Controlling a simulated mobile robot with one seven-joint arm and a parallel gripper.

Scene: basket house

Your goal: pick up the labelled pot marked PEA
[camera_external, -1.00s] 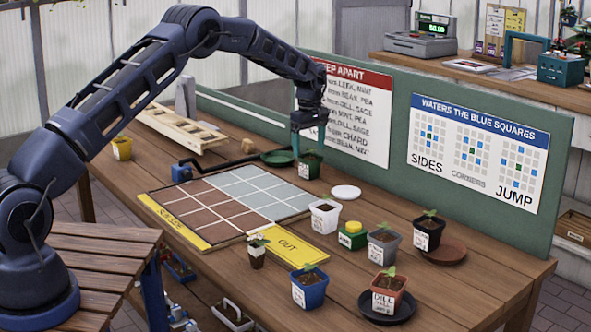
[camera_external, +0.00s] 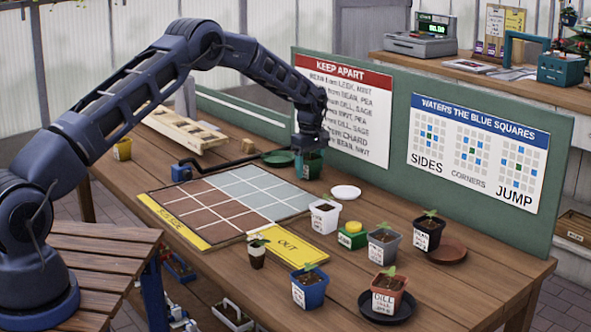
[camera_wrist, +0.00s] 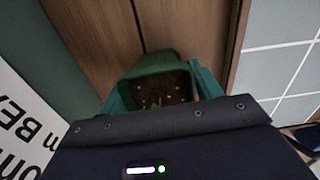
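My gripper (camera_external: 308,165) is lowered over a dark green pot (camera_external: 310,172) at the back of the bench, below the keep-apart sign. In the wrist view, its teal fingers (camera_wrist: 164,92) stand on either side of this green pot (camera_wrist: 150,68), which holds dark soil and a small sprout. I cannot tell whether they press on it. Its label is mostly hidden now. I cannot read PEA on any pot. Other labelled pots are white (camera_external: 325,218), grey (camera_external: 383,247), black (camera_external: 429,233), blue (camera_external: 309,288) and terracotta marked DILL (camera_external: 388,296).
A gridded board (camera_external: 222,212) lies left of the pots, with a yellow OUT strip (camera_external: 290,246) at its front right. A green saucer (camera_external: 278,158) lies just left of my gripper. A white lid (camera_external: 346,192) lies to the right. The green backboard (camera_external: 400,110) rises close behind.

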